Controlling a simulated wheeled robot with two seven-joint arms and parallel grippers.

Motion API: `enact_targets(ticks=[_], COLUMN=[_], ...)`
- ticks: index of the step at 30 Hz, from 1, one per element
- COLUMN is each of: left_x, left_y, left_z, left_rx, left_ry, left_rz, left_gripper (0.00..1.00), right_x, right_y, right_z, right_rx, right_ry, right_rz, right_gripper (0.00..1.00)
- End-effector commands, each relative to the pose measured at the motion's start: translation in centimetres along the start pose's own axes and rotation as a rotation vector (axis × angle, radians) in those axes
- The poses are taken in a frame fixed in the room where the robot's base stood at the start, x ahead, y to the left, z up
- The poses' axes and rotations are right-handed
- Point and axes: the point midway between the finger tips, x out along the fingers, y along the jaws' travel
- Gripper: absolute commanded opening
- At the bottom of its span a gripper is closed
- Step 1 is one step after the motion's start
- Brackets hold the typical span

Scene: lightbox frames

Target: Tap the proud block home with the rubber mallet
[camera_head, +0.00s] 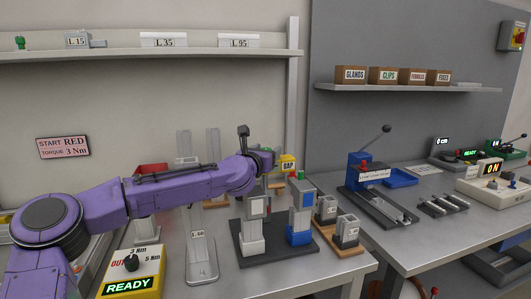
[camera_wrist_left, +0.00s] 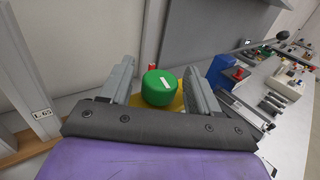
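My left gripper (camera_head: 268,160) is at the end of the purple arm, above the far part of the left bench. I cannot tell whether the green piece is part of the mallet. Grey block units stand near the bench's right end: one on a dark base (camera_head: 253,205) and one with a blue lower part (camera_head: 300,210). I cannot tell which block is proud. My right gripper is out of view.
A yellow GAP sign (camera_head: 287,163) is close to my left gripper. A yellow READY box (camera_head: 130,284) and an upright L 60 channel (camera_head: 201,245) are nearer. Small grey units (camera_head: 347,230) stand at the bench edge. A blue lever press (camera_head: 360,178) is on the right bench.

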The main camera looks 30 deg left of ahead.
Motion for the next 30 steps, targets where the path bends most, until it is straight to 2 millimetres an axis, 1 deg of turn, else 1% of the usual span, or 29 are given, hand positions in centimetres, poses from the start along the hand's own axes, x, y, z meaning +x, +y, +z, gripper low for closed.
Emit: enact_targets(ticks=[2, 5, 12, 15, 18, 20, 27, 29, 30], left_x=[-0.4, -2.0, -7.8, -9.4, -10.3, -10.5, -10.5, -10.5, -10.5], left_y=[0.0, 0.1, 0.0, 0.1, 0.1, 0.0, 0.0, 0.0, 0.0], left_z=[0.0, -0.1, -0.1, -0.1, -0.1, -0.1, 0.0, 0.3, 0.9], left_rx=[-0.002, -0.004, -0.005, -0.004, -0.002, -0.001, 0.0, 0.0, 0.0], left_ry=[-0.001, -0.003, -0.003, -0.001, 0.0, 0.001, 0.001, 0.001, 0.001], left_rz=[0.0, -0.001, -0.002, 0.0, 0.0, 0.0, 0.0, 0.0, 0.0], left_gripper=[0.62, 0.62, 0.62, 0.62, 0.62, 0.62, 0.62, 0.62, 0.62], right_x=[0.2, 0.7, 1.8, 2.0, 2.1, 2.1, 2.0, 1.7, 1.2], right_y=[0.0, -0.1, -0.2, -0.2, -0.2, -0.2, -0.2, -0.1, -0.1], right_z=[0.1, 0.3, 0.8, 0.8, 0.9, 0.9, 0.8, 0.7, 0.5], right_rx=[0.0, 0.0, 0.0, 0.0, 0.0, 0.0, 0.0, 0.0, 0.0], right_ry=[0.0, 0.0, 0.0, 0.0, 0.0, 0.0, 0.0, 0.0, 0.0], right_rz=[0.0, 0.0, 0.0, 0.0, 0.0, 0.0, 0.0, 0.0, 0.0], right_gripper=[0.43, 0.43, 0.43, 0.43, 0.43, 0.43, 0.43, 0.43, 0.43])
